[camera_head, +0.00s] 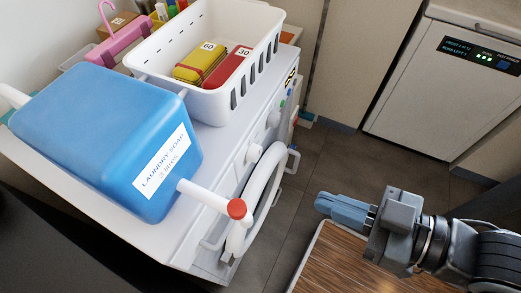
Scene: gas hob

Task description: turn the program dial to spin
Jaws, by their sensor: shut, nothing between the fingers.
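A white washing machine (222,143) stands at the left, seen from above and at a steep angle.
A blue laundry soap jug (95,130) with a red-tipped spout (237,208) overhangs the front edge. A white basket (215,100) holds yellow and red packs. The round door (265,185) sticks out below. A wooden top (345,262) lies below my gripper. Open floor separates machine and gripper.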

